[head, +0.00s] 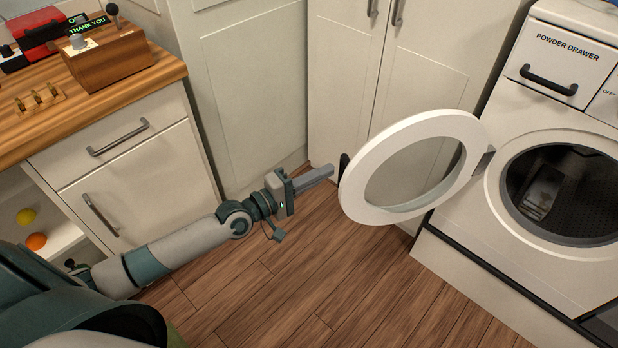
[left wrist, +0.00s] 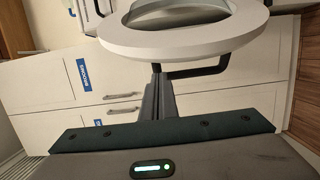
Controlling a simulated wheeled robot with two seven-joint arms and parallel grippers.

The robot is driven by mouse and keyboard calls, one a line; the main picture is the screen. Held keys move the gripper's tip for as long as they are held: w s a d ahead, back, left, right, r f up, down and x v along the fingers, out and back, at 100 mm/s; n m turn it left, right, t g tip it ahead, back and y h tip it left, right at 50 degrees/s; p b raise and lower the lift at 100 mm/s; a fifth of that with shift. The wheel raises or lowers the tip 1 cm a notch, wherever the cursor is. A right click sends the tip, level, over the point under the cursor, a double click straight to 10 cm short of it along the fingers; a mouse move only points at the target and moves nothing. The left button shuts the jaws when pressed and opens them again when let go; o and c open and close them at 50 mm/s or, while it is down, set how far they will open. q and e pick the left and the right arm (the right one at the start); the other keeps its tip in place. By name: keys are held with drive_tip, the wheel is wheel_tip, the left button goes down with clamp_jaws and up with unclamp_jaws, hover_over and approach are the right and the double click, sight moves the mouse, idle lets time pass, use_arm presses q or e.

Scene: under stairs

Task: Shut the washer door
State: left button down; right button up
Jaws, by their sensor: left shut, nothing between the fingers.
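The washer door (head: 358,205) is a white ring with a glass middle, standing wide open on its hinge to the left of the washer (head: 470,215). A dark handle (head: 344,166) sits at the door's free edge. My left gripper (head: 330,170) is shut and empty, its fingertips close to that handle. In the left wrist view the gripper (left wrist: 157,75) points at the door (left wrist: 190,42), with the dark handle (left wrist: 195,71) right by the fingertips. I cannot tell whether they touch. The washer's round opening (head: 570,195) is uncovered. My right gripper is not in view.
A wooden counter (head: 165,72) with drawers stands at the left. White cupboards (head: 340,60) close off the back behind the door. The wooden floor (head: 330,280) in front of the washer is clear. A powder drawer (head: 548,75) is above the opening.

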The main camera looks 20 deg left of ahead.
use_arm(q)
drive_tip(key=x, duration=0.3)
idle(0.4)
drive_tip(key=shift+s+d+p, duration=0.15)
drive_tip(key=shift+s+p, duration=0.05)
drive_tip(key=shift+p, duration=0.1)
